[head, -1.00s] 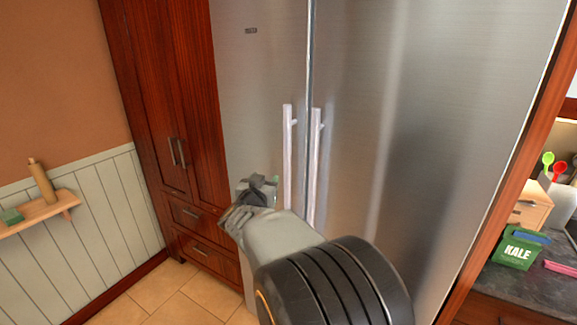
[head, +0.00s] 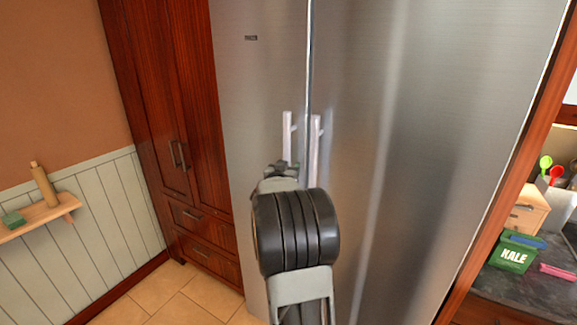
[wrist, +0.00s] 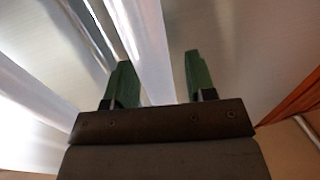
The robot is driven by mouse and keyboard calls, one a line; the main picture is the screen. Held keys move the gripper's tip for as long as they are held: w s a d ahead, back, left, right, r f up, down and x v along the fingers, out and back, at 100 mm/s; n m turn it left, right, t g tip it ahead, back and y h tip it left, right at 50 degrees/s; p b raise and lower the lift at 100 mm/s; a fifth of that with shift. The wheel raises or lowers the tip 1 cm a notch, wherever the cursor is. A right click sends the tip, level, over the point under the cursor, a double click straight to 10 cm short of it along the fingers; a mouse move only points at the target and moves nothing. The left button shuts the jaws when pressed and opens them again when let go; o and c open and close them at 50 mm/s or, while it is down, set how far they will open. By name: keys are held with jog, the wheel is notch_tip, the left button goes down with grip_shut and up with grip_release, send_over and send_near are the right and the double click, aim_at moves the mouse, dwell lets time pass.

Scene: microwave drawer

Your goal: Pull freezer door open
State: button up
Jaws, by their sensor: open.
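A tall steel fridge-freezer has two shut doors, the left door (head: 255,100) and the right door (head: 430,110), meeting at a vertical seam. The pictures do not tell which is the freezer door. The left handle (head: 288,130) and right handle (head: 315,145) are pale vertical bars beside the seam; my arm hides their lower parts. My gripper (head: 281,166) is at the left handle in the head view. In the wrist view my gripper (wrist: 158,60) has its green fingers apart, with a pale handle bar (wrist: 146,40) running between them. I cannot tell whether they touch it.
A dark wooden cabinet (head: 165,90) stands left of the fridge. A wall shelf (head: 45,215) with a rolling pin is at far left. A counter (head: 520,295) with a green kale box (head: 513,255) is at right. Tiled floor (head: 185,295) shows at lower left.

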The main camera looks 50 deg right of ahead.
jog(key=shift+w+d, duration=0.15)
jog(key=shift+d, duration=0.15)
grip_shut()
dwell(0.4)
jog(key=shift+a, duration=0.15)
